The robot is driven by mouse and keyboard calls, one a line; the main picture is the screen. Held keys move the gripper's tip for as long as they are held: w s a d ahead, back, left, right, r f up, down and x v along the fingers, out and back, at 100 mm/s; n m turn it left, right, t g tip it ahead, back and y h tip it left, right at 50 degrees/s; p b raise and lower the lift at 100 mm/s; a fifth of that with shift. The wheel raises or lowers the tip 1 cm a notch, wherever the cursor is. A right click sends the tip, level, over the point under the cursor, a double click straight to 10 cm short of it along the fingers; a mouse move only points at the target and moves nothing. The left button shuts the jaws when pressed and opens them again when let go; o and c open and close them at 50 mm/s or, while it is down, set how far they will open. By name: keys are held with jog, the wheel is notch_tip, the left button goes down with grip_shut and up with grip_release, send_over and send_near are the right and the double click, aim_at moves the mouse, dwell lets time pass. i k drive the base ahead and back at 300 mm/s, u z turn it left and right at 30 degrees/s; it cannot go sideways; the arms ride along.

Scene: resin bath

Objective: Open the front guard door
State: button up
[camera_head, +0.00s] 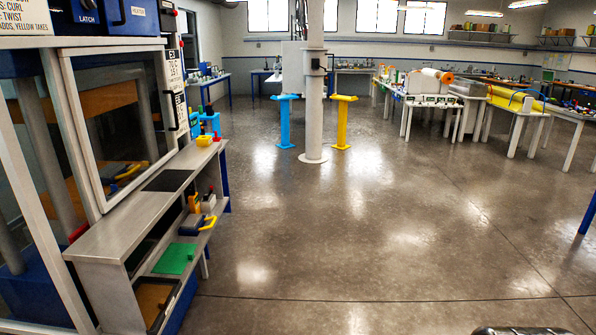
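The machine at the left has a guard door (78,118) with a pale frame around a large clear pane. It looks shut, but a small gap cannot be ruled out from here. A black handle (171,110) is on the right side of the door. Through the pane I see an orange-brown bar, a grey post and some small yellow and dark items. My gripper is not in view.
A grey ledge (130,228) juts out below the door. Its lower shelf holds a green plate (176,259) and small tools. The floor (330,250) to the right is open. A white column (314,90) stands between blue (285,120) and yellow (342,122) stands.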

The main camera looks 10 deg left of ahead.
aim_at(65, 53)
jog(key=u, duration=0.25)
jog(key=i, duration=1.4)
jog(key=u, duration=0.55)
jog(key=i, duration=0.75)
jog(key=u, duration=0.8)
jog(key=i, duration=0.8)
jog(key=u, duration=0.6)
jog(key=i, duration=0.8)
jog(key=u, duration=0.3)
